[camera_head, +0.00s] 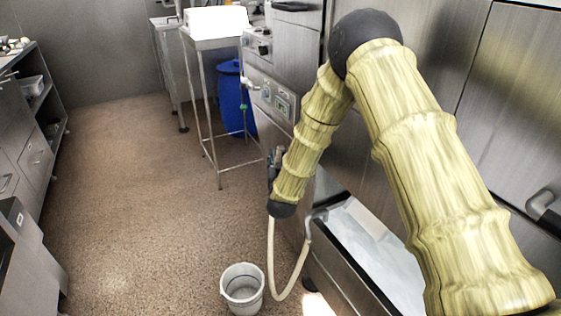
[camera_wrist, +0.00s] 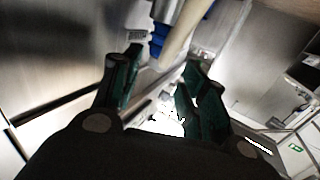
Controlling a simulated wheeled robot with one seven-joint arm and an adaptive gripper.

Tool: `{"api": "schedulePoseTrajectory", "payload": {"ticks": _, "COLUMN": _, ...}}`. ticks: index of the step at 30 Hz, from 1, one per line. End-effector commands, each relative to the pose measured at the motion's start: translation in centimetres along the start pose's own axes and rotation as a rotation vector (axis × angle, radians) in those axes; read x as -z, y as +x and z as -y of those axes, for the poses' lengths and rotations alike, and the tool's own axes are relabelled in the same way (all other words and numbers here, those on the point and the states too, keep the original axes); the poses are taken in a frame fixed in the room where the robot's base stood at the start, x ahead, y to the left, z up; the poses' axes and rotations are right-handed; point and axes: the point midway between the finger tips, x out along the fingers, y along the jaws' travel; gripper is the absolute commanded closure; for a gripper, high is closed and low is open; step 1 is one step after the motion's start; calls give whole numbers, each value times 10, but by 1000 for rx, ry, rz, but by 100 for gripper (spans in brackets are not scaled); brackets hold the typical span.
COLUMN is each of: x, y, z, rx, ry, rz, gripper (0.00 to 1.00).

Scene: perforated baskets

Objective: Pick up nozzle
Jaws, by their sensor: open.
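My gripper (camera_wrist: 163,66) shows in the wrist view with its two dark green-lined fingers apart and nothing clearly held between them. A pale beige hose-like piece (camera_wrist: 186,32) runs just beyond the fingertips, beside a blue part (camera_wrist: 158,38); I cannot tell whether either is the nozzle. In the head view a pale hose (camera_head: 290,293) hangs in a loop below my wrist, one side rising to a metal pipe at the sink and the other passing up behind my wrist. The hose's upper end is hidden there, and my gripper is mostly hidden behind my arm.
A steel sink (camera_head: 335,262) stands below my arm, beside steel cabinets. A white bucket (camera_head: 242,287) sits on the floor near the hose. A steel stand (camera_head: 212,105) and a blue barrel (camera_head: 233,98) are farther back. The floor at left is clear, with shelving along the left edge.

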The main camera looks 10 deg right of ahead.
Motion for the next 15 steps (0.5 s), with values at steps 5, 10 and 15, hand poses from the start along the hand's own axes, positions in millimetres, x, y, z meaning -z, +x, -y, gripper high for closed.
{"api": "schedulePoseTrajectory", "payload": {"ticks": 5, "x": 3, "y": 23, "z": -2, "rx": -1, "ry": 2, "rz": -2, "gripper": 57}}
{"api": "schedulePoseTrajectory", "payload": {"ticks": 10, "x": 3, "y": 42, "z": -1, "rx": -1, "ry": 1, "rz": -1, "gripper": 57}}
{"api": "schedulePoseTrajectory", "payload": {"ticks": 15, "x": 4, "y": 47, "z": -1, "rx": 0, "ry": 1, "rz": 0, "gripper": 57}}
